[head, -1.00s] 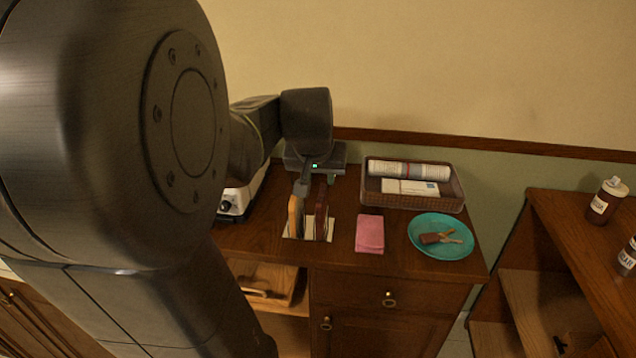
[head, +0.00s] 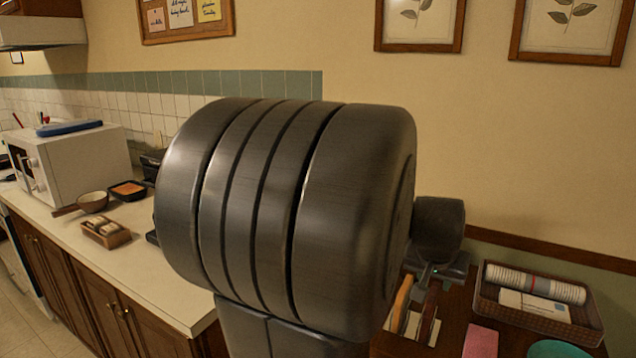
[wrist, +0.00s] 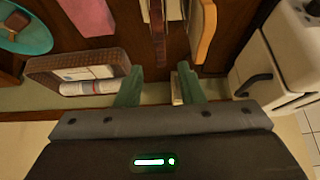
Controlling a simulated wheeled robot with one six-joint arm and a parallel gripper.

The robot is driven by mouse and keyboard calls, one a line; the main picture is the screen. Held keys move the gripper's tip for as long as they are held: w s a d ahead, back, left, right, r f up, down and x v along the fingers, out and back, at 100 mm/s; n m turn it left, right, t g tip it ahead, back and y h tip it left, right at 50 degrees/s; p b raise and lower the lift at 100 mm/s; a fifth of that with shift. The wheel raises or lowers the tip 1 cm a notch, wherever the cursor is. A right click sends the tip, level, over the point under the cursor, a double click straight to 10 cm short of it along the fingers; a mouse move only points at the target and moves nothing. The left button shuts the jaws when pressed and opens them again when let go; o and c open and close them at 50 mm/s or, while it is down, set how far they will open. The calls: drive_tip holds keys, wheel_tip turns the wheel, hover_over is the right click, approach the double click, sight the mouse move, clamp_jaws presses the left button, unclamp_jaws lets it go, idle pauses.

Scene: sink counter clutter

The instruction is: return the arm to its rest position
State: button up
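My gripper shows in the wrist view (wrist: 160,88) with its two green fingers spread apart and nothing between them. In the head view the gripper's end (head: 440,265) is partly hidden behind my large grey arm link, which fills the middle of the picture. The gripper is above the back of the wooden cabinet top, near a rack (head: 415,325) holding upright boards. In the wrist view a dark brown board (wrist: 157,30) and a lighter board (wrist: 203,32) lie beyond the fingertips, apart from them.
A wicker tray (head: 540,322) with a rolled item stands right of the gripper, close to the wall. A pink cloth (head: 481,342) and a teal plate (head: 556,349) lie in front.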

sight(433, 292)
drive_tip(key=x, duration=0.8)
drive_tip(key=shift+s+r, duration=0.15)
drive_tip(key=shift+r, duration=0.55)
drive_tip(key=shift+f, duration=0.1)
